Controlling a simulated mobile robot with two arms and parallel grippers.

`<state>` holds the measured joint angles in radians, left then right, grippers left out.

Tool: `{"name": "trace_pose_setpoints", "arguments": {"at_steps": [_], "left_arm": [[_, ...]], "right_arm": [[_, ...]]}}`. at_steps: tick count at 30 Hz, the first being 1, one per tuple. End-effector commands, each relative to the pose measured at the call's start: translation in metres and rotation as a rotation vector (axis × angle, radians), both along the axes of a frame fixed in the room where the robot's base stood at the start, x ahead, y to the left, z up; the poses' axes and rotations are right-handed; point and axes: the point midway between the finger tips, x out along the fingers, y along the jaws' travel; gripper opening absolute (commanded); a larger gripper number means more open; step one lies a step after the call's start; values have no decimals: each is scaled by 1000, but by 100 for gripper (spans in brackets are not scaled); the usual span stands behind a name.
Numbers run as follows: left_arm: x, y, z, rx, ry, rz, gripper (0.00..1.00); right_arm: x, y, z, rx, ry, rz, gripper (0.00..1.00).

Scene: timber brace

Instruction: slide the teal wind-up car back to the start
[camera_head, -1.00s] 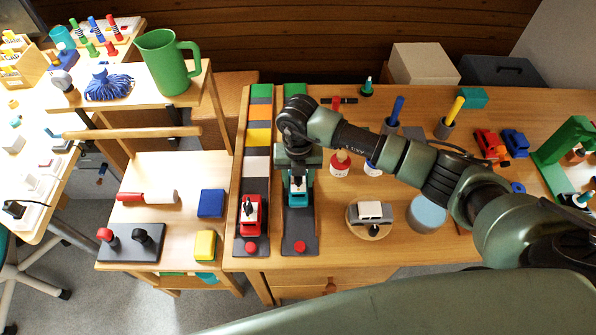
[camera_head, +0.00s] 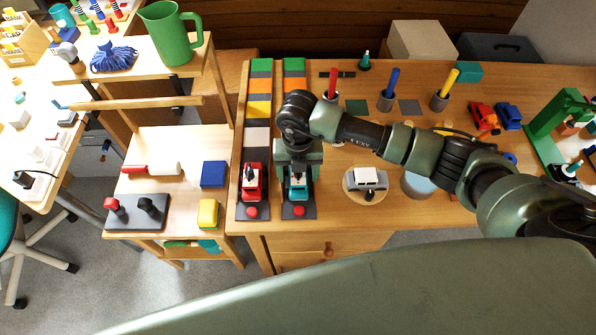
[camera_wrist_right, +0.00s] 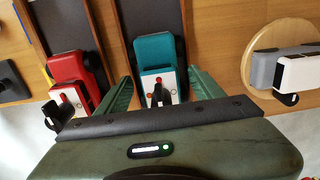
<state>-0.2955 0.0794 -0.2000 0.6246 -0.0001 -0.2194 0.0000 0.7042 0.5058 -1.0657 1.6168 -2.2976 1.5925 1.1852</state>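The teal wind-up car (camera_head: 297,188) sits on the right-hand dark track (camera_head: 299,212), close to the red button at its near end. In the right wrist view the teal car (camera_wrist_right: 156,52) has a white rear with a dark wind-up key. My right gripper (camera_wrist_right: 160,78) is open, with one green finger on each side of the car and visible gaps between. In the head view my wrist covers the track just beyond the car and hides the fingertips. My left gripper is not in view.
A red car (camera_head: 252,182) stands on the parallel track to the left, close to my left-hand finger. A round wooden stand (camera_head: 352,190) with a grey-and-white car is on the right. Pen holders stand farther back. The table's front edge is just before the tracks.

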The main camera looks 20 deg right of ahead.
Motion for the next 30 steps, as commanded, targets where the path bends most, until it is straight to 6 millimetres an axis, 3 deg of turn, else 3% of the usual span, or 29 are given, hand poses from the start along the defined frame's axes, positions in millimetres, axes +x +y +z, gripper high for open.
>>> {"name": "trace_pose_setpoints", "arguments": {"at_steps": [5,18,30], "left_arm": [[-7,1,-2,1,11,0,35],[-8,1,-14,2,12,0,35],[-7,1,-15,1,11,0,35]], "right_arm": [[1,0,7,0,-3,-1,67],[0,0,72,0,-2,-1,67],[-1,0,79,0,-1,0,67]]}}
